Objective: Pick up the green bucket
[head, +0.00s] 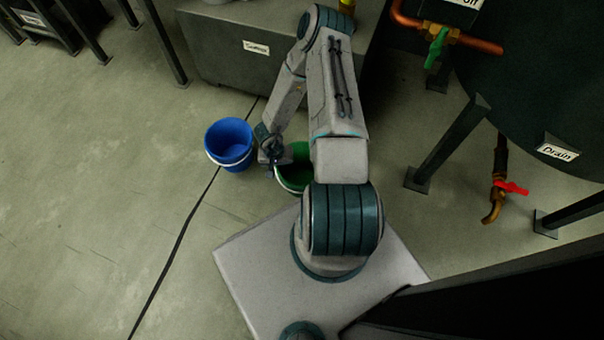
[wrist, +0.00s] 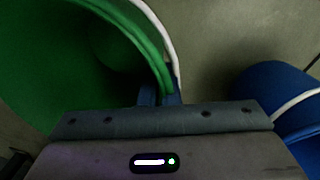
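The green bucket (head: 292,182) is beside my base in the head view, partly hidden behind my arm. In the wrist view its green wall and rim (wrist: 60,60) fill the upper left, with a white handle along the rim's outer side. My gripper (head: 271,168) is at the bucket's left rim, pointing down. In the wrist view its two fingers (wrist: 160,96) are close together, one on each side of the rim, and look shut on it. Whether the bucket's base touches the floor is hidden.
A blue bucket (head: 230,142) with a white handle stands just left of my gripper. A grey labelled box (head: 235,55) is behind. A dark tank with legs, pipes and a red-handled drain valve (head: 510,187) is at the right.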

